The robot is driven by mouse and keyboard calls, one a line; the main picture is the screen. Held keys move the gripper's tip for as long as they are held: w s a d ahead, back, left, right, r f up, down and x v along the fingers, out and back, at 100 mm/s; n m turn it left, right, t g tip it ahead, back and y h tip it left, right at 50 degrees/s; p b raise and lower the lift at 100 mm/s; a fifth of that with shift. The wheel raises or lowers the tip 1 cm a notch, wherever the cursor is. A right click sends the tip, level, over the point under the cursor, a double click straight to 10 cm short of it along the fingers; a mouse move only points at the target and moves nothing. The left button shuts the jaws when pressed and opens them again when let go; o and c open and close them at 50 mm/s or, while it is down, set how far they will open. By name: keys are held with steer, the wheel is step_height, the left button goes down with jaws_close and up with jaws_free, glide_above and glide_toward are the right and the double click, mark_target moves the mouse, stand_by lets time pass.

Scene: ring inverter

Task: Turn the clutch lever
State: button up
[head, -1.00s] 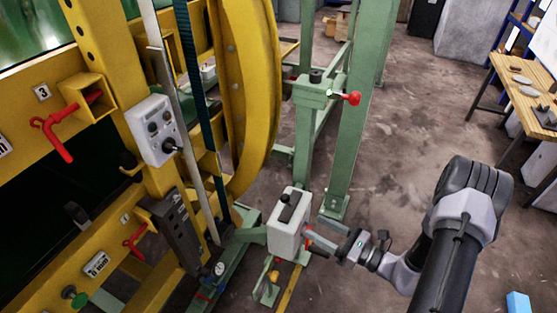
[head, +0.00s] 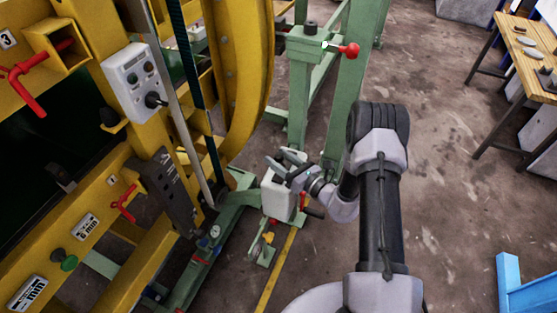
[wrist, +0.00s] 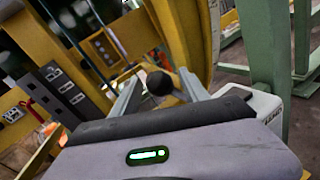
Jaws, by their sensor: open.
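The white-grey box (head: 277,198) stands on the green frame, low in the middle of the head view. Its black lever is mostly hidden there behind my gripper (head: 283,161), which is over the top of the box. In the wrist view, a round black knob (wrist: 160,83) shows between the two spread fingers of my gripper (wrist: 159,76). It looks like the end of the clutch lever, but I cannot tell for sure. The fingers are open, and no contact with the knob is clear. The box (wrist: 256,102) shows right of the fingers.
A yellow ring frame (head: 240,80) and a grey control panel (head: 135,80) stand at the left. A green post with a red-knobbed lever (head: 347,49) rises behind the box. A workbench (head: 530,50) and a blue object (head: 520,290) are at the right. Floor between is clear.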

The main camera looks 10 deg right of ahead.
steer(key=shift+w, duration=0.1)
jaws_close()
steer(key=shift+a+f, duration=0.15)
stand_by(1.3)
